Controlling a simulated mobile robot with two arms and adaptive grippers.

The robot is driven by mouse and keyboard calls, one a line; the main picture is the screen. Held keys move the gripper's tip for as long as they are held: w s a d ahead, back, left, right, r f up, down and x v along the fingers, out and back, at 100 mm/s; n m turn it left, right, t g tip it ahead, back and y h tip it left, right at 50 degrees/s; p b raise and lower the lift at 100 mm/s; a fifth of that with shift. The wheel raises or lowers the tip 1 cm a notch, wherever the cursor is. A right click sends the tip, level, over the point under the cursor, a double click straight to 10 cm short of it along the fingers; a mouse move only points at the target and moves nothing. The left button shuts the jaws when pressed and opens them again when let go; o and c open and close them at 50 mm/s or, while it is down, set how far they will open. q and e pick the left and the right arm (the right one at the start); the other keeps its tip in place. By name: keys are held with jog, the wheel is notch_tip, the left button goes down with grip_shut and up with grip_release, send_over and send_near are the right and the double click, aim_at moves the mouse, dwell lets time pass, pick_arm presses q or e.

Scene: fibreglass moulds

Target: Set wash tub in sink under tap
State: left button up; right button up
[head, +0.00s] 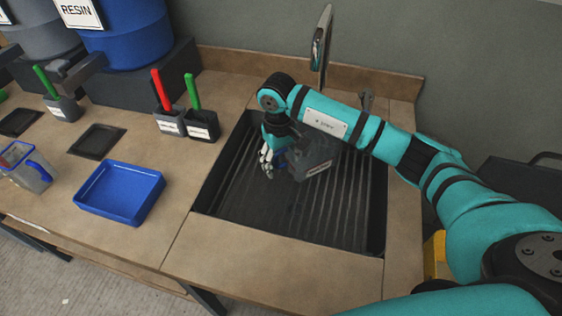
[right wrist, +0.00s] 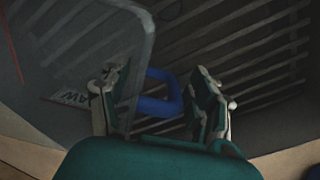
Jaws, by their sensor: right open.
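The wash tub (head: 314,158) is a grey, see-through container with a white label and a blue handle. It is in the dark, ribbed sink (head: 240,190), towards the back and below the tap (head: 322,42). My right gripper (head: 267,163) is low in the sink at the tub's left side, with its fingers open. In the right wrist view, the blue handle (right wrist: 172,92) lies between the spread fingers, and the tub's wall (right wrist: 90,40) fills the upper left. Whether the fingers touch the handle is unclear. My arm hides part of the tub's far side. My left gripper is not in view.
A blue tray (head: 120,192) lies on the counter left of the sink. Two small brush holders (head: 202,126) stand near the sink's back left corner. The sink's front half is clear.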

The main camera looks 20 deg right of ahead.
jog(key=r+b, duration=0.1)
jog(key=r, duration=1)
jog(key=shift+a, duration=0.2)
